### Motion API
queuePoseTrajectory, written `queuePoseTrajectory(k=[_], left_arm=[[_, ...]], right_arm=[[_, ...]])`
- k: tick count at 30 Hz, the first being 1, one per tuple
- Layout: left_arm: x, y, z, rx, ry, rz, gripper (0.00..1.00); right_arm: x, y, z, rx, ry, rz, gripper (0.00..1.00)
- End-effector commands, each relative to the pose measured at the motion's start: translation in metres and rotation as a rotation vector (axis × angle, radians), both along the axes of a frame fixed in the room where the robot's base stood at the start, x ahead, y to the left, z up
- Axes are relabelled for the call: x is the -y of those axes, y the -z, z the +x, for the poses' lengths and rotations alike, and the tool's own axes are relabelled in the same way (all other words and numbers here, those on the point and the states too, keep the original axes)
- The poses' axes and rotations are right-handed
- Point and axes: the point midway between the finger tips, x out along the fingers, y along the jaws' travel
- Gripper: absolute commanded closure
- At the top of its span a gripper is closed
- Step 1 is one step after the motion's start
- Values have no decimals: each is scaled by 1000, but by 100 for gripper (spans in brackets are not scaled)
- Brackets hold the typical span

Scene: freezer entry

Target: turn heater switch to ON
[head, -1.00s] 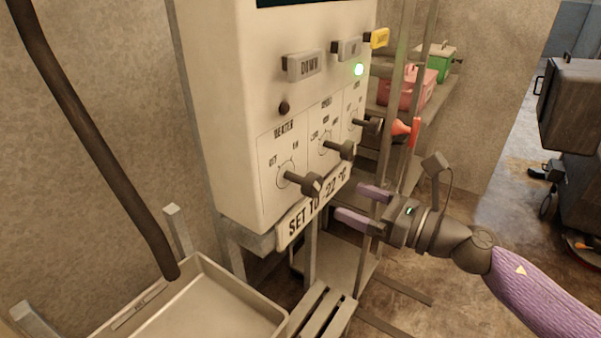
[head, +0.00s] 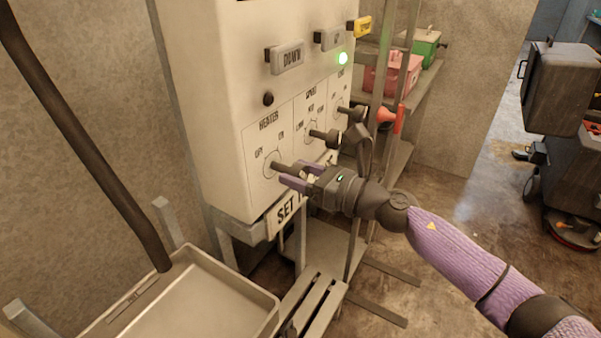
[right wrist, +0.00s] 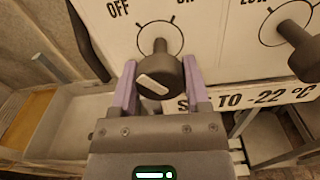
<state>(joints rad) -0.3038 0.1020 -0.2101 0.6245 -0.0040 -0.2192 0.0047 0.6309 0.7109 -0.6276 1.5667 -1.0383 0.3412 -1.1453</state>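The heater switch is a dark knob on a shaft with a pale bar on its end face (right wrist: 158,76), at the lower left of the white control panel (head: 215,110). OFF is printed to the left of its dial and ON to the right. In the head view only part of the heater switch (head: 277,167) shows beside my fingers. My right gripper (head: 298,174) is open, with its purple fingers on either side of the knob; the right wrist view also shows this gripper (right wrist: 158,88). I cannot tell whether either finger touches it. My left gripper is out of view.
Two similar knobs (head: 325,137) (head: 350,112) sit to the right on the panel. The SET TO -22 °C sign (right wrist: 250,98) is just below. A metal tray (head: 262,292) stands at lower left. A shelf rack (head: 392,140) with boxes stands behind the panel.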

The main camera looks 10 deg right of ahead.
Motion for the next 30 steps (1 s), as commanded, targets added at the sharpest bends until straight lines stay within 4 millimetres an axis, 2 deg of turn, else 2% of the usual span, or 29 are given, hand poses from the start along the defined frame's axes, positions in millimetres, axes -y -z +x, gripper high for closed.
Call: queuePoseTrajectory(k=[1,6,17,30], left_arm=[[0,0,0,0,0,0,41],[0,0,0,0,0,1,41],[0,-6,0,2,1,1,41],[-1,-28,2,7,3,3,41]], right_arm=[[0,0,0,0,0,0,64],[0,0,0,0,1,0,99],[0,-1,0,-54,0,54,99],[1,-2,1,-316,1,318,99]])
